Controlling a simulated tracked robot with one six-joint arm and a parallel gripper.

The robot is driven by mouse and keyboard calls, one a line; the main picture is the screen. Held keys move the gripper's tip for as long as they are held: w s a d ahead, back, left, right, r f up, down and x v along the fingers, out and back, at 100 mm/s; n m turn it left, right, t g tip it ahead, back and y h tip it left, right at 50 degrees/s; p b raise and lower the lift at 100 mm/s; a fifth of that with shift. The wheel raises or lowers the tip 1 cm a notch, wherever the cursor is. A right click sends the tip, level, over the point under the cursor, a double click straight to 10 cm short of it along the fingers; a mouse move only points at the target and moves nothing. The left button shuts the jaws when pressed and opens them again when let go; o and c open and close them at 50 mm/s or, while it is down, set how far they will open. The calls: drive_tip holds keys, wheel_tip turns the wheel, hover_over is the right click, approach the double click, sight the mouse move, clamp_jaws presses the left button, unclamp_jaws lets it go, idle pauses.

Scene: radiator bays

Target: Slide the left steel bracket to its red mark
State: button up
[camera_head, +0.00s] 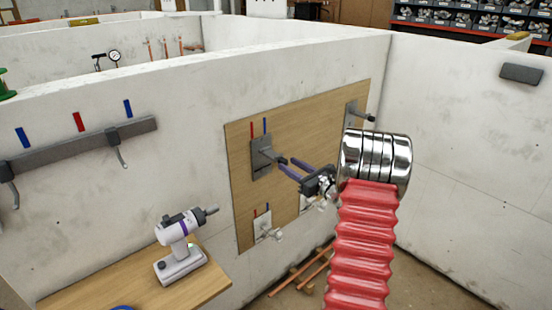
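The left steel bracket, a grey plate (261,166) with a dark peg sticking out, sits upright on the upper left of the wooden board. Above it are a red mark (252,130) on the left and a blue mark (265,126) on the right; the plate's middle looks closer to the blue one. My gripper (286,162) has two purple fingers, spread apart with a gap between them. Their tips are close to the peg's end; I cannot tell whether they touch it. No bracket is visibly clamped.
Other brackets sit at the board's upper right (352,115) and lower left (262,226). A wall rail (70,150) with hooks and coloured marks is at left. A drill (178,245) stands on a wooden shelf (205,287). Copper pipes (300,272) lie on the floor.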

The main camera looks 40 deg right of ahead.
sight(280, 159)
drive_tip(key=w, duration=0.8)
drive_tip(key=shift+w+a, duration=0.1)
drive_tip(key=shift+a, duration=0.05)
clamp_jaws()
idle(0.3)
